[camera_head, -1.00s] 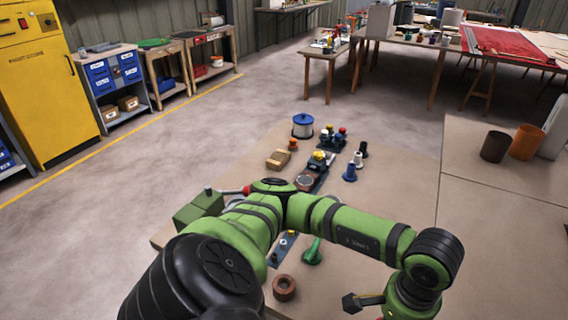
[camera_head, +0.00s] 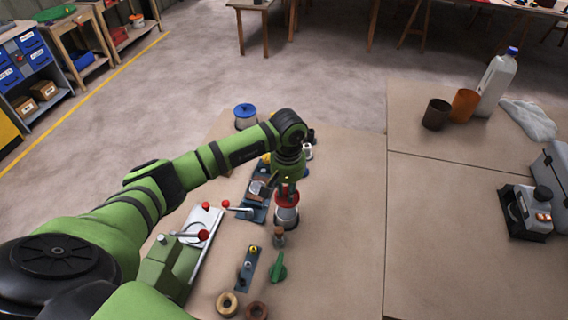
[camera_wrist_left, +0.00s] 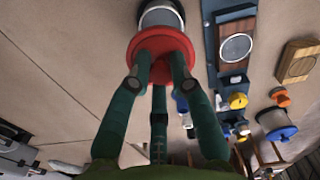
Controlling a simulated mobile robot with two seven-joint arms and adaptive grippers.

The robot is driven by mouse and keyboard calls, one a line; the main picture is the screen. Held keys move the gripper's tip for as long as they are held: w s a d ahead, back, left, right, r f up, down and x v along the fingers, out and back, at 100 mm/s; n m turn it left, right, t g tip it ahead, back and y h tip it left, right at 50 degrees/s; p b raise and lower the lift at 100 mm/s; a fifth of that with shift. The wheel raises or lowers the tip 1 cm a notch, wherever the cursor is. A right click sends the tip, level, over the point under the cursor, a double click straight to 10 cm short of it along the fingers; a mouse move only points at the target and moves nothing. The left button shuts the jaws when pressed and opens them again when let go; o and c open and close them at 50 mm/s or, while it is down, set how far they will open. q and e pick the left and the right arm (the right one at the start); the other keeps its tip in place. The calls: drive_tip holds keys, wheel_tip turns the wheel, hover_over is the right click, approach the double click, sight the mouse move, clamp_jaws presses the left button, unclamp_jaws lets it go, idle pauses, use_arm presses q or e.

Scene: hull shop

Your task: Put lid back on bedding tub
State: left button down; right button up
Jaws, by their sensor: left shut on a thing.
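My left gripper (camera_head: 287,187) points down over the work table and is shut on a red lid (camera_head: 287,198). The bedding tub (camera_head: 286,216), pale grey and round, is directly under the lid. In the left wrist view, the gripper's fingers (camera_wrist_left: 160,75) close on the middle of the red lid (camera_wrist_left: 133,50), and the tub (camera_wrist_left: 160,16) shows past its edge. My right gripper is not in view.
A small brown-topped bottle (camera_head: 278,238) stands just in front of the tub. A red-knobbed fixture (camera_head: 205,225) is to the left, and a blue-lidded pot (camera_head: 245,122) stands behind. The table (camera_head: 345,230) right of the tub is clear.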

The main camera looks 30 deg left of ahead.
use_arm(q)
drive_tip(key=shift+w+a, duration=0.1)
drive_tip(key=shift+f, duration=0.3)
drive_tip(key=shift+s+f+b, duration=0.25)
drive_tip(key=shift+b, duration=0.15)
drive_tip(key=shift+f, duration=0.3)
wheel_tip(320, 180, down, 4)
drive_tip(key=b, duration=0.2)
drive_tip(key=shift+w+r+b, duration=0.1)
drive_tip(key=shift+r+b, duration=0.05)
drive_tip(key=shift+b, duration=0.2)
drive_tip(key=shift+f+b, duration=0.2)
drive_tip(key=shift+b, duration=0.1)
drive_tip(key=shift+f, duration=0.25)
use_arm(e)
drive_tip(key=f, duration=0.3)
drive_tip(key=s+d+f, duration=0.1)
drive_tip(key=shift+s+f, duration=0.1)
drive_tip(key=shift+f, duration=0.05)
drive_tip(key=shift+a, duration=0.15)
